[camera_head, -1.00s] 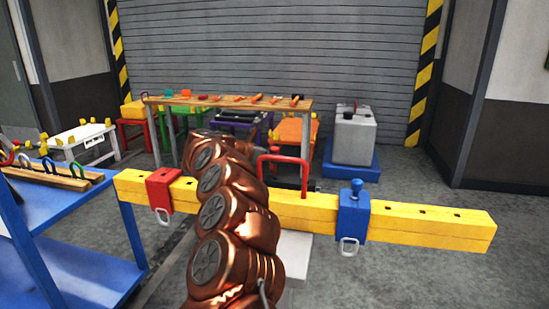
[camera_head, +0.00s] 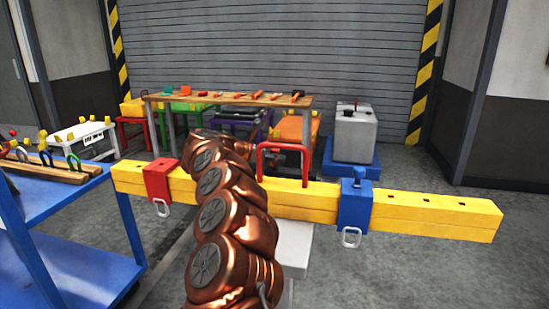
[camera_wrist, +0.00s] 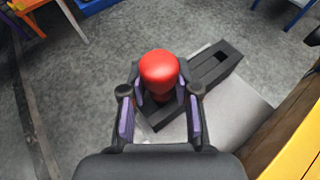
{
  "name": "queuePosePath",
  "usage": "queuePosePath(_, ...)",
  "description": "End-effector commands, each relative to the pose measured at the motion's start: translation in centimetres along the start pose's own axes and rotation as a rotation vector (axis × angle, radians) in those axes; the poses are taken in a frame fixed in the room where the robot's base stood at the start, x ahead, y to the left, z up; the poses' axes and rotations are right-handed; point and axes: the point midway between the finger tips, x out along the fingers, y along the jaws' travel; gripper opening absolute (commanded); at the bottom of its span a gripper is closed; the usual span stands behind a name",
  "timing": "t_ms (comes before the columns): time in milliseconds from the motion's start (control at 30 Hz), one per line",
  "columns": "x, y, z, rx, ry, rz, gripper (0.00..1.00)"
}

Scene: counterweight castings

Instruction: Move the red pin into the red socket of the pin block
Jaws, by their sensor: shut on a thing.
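In the wrist view, my gripper (camera_wrist: 161,92) is shut on the red pin, with a purple pad on each side. The pin's rounded red head (camera_wrist: 159,68) stands up between the fingers. A dark block (camera_wrist: 222,62) with a rectangular opening lies below and beyond the pin, on a pale surface. Whether the pin's lower end sits in this block or above it is hidden. In the head view my arm covers the gripper and the pin. A red sleeve (camera_head: 160,182) with a metal ring sits on the yellow beam (camera_head: 440,212). No marked red socket can be made out.
A blue cart (camera_head: 70,235) stands at left. A wooden table (camera_head: 228,100) with tools is behind. Floor at right is clear.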

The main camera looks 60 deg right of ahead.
Motion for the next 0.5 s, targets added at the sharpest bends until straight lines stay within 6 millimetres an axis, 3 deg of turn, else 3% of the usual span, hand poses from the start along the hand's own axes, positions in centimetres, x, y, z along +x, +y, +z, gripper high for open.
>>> queuePosePath(500, 0.7, 0.0, -1.6, 0.000, -0.001, 0.000, 0.00)
